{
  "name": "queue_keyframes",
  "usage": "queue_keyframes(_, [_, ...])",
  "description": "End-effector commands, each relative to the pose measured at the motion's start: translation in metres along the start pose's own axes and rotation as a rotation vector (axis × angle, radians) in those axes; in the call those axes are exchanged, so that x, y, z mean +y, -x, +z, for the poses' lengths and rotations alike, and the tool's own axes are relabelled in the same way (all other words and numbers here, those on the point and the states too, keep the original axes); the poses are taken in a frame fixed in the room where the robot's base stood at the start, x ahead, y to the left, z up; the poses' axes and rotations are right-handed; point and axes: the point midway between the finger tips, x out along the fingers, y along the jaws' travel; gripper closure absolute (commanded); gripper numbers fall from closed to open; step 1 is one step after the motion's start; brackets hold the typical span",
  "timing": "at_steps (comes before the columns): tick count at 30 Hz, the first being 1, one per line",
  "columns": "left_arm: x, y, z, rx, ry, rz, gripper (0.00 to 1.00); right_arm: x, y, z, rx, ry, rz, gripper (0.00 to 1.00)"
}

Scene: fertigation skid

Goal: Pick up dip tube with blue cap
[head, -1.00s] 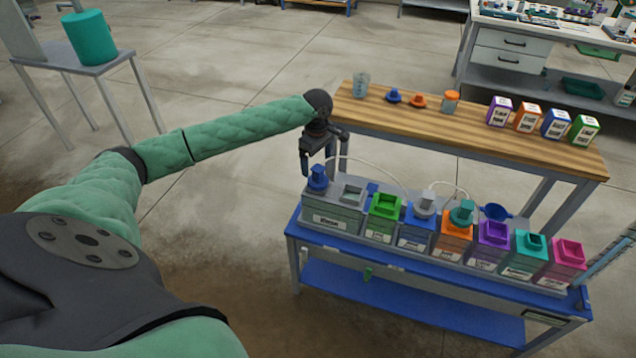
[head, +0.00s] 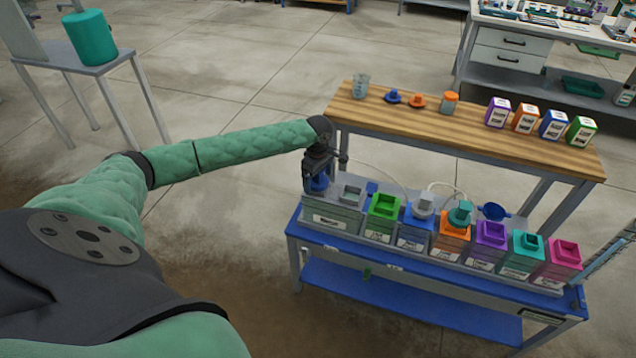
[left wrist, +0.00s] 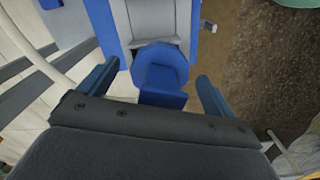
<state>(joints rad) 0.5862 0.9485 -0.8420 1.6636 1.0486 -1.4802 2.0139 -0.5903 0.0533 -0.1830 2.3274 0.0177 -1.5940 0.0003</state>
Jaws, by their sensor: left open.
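The dip tube's blue cap (head: 319,184) stands at the left end of the row of containers, above the grey container there. The tube below the cap is hidden. My left gripper (head: 320,178) is right over the blue cap and partly hides it. In the left wrist view, the blue cap (left wrist: 161,76) lies between the two fingers of the left gripper (left wrist: 156,84), with a gap to each finger. The left gripper is open. My right gripper is not in view.
Green (head: 383,206), orange, purple, teal and pink containers stand to the right on the blue cart (head: 340,246). A thin pale hose loops behind the row. The wooden bench (head: 455,128) behind holds a beaker, caps, a jar and several labelled bottles.

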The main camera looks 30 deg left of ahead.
Motion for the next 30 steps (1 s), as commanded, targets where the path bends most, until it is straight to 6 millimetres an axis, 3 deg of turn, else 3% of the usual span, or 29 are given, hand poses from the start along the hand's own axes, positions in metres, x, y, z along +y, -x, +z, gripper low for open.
queue_keyframes(2, [0.0,0.0,0.0,0.0,0.0,0.0,0.1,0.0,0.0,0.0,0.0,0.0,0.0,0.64])
queue_keyframes(9, [0.0,0.0,0.0,0.0,0.0,0.0,0.57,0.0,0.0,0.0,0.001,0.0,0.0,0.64])
queue_keyframes(11, [0.0,0.0,0.0,0.0,0.0,0.0,0.64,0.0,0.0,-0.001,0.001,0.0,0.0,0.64])
queue_keyframes(18, [0.0,0.002,0.0,-0.001,0.0,0.001,0.64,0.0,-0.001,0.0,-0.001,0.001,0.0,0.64])
queue_keyframes(22, [0.001,0.013,0.0,-0.001,0.0,0.002,0.64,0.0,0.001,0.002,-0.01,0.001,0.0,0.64])
queue_keyframes(27, [0.001,0.043,0.0,-0.001,-0.001,0.005,0.65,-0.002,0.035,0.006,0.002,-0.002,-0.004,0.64])
queue_keyframes(30, [0.001,0.062,0.0,-0.001,0.0,0.004,0.65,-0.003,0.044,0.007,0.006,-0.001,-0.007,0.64])
